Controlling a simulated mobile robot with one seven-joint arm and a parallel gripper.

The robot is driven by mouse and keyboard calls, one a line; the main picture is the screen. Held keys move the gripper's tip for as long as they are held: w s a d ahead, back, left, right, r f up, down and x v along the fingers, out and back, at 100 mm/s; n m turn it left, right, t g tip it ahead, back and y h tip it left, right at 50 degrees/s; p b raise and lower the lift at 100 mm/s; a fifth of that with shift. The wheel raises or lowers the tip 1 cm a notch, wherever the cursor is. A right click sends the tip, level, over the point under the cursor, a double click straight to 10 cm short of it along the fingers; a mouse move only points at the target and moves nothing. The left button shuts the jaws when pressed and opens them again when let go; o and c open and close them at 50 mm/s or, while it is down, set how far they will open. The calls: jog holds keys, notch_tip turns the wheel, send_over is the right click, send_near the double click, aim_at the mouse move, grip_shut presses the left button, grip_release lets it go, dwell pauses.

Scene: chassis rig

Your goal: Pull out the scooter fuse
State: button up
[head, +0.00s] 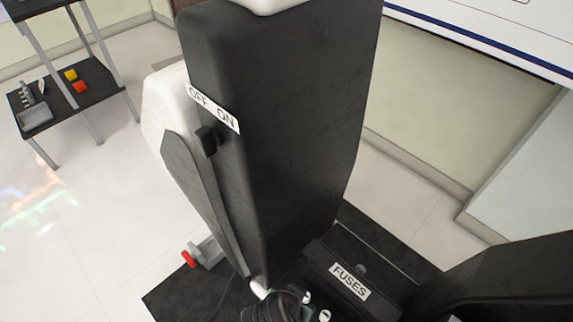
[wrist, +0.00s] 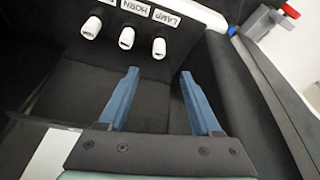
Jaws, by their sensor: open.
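Three white fuses stick out of a dark panel in the wrist view. The right one (wrist: 159,47) is under the label LAMP, the middle one (wrist: 127,38) under HORN. The left one (wrist: 91,27) has a label cut off by the frame edge. My gripper (wrist: 159,74) is open with nothing between its blue fingers. Its fingertips are below the fuses in the picture, nearest the LAMP fuse and apart from it. Small white fuse ends (head: 306,297) show at the bottom of the head view. A dark part there carries the label FUSES (head: 350,281).
The tall black scooter body (head: 290,120) has a switch (head: 209,140) beside an OFF ON label. A red-ended grey part (head: 188,258) sticks out at its lower left. A dark side wall (wrist: 262,95) runs right of my fingers. A shelf (head: 70,100) stands far left.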

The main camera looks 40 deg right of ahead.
jog(key=b+x, duration=0.4)
jog(key=x, duration=0.8)
jog(key=shift+d+f, duration=0.1)
jog(key=shift+f, duration=0.05)
jog(key=shift+s, duration=0.1)
grip_shut()
jog(key=shift+r+p, duration=2.55)
jog(key=shift+p, duration=0.1)
notch_tip(320, 180, up, 5)
jog(key=p, duration=0.5)
